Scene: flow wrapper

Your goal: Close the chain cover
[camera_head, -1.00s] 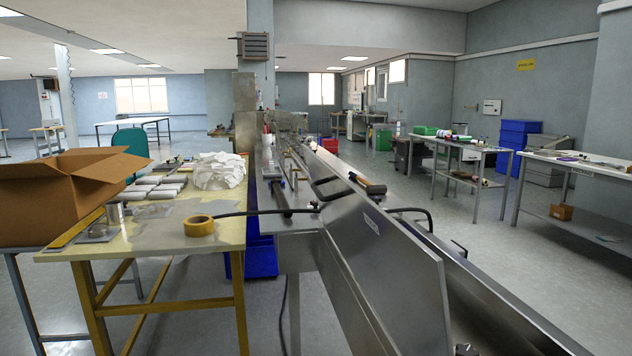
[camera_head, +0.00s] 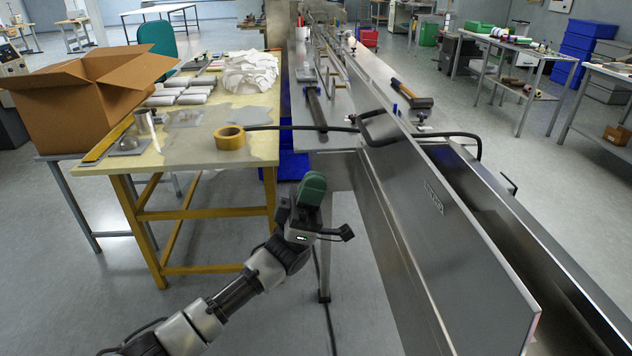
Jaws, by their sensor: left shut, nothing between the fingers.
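The chain cover (camera_head: 455,225) is a long grey metal panel with a small label. It stands raised on edge along the left side of the open channel (camera_head: 530,240), whose dark inside shows to the right. A black handle (camera_head: 378,128) sits at the cover's far end. My left gripper (camera_head: 313,186), with green fingertips, is shut and empty. It appears left of the cover and the machine's side, apart from the cover as far as I can see. My right gripper is not in view.
A black cable (camera_head: 300,128) runs toward the handle. Floor is free below my left arm.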

